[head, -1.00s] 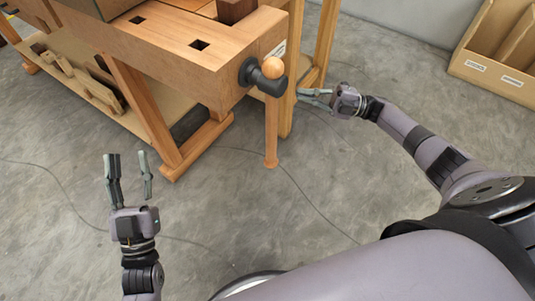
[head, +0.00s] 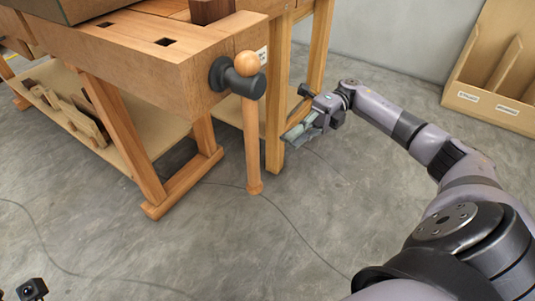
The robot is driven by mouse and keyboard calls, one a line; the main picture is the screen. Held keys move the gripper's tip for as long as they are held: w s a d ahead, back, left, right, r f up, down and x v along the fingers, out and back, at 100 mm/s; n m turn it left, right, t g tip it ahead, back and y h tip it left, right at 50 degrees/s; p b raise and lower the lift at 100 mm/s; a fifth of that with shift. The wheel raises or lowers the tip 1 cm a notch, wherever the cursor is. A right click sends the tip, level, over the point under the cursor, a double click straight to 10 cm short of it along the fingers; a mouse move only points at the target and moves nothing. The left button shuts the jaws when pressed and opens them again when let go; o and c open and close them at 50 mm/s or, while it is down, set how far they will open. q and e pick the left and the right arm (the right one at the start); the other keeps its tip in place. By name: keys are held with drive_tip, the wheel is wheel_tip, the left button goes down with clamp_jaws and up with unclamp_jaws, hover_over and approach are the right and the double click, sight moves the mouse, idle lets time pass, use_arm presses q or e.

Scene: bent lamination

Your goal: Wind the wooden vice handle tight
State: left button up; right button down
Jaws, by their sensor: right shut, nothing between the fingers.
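The wooden vice handle (head: 251,140) is a round bar hanging nearly upright through the dark vice screw head (head: 224,76). Its ball end (head: 246,63) sits at the top against the head, and most of the bar hangs below. The screw head is on the end of the wooden vice jaw (head: 200,80) at the bench corner. My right gripper (head: 292,134) is shut and empty, to the right of the handle and apart from it, its fingers pointing left and down. Only a small part of my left gripper (head: 32,289) shows at the bottom left edge; its fingers are not visible.
The workbench leg (head: 125,130) and lower shelf (head: 150,125) stand left of the handle. A wooden post (head: 276,105) rises close behind the handle, near my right gripper. A labelled wooden box (head: 495,105) is at the far right.

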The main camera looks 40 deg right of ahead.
drive_tip(key=s+a+b, duration=0.1)
drive_tip(key=a, duration=0.7)
drive_tip(key=shift+s, duration=0.3)
drive_tip(key=shift+a, duration=0.15)
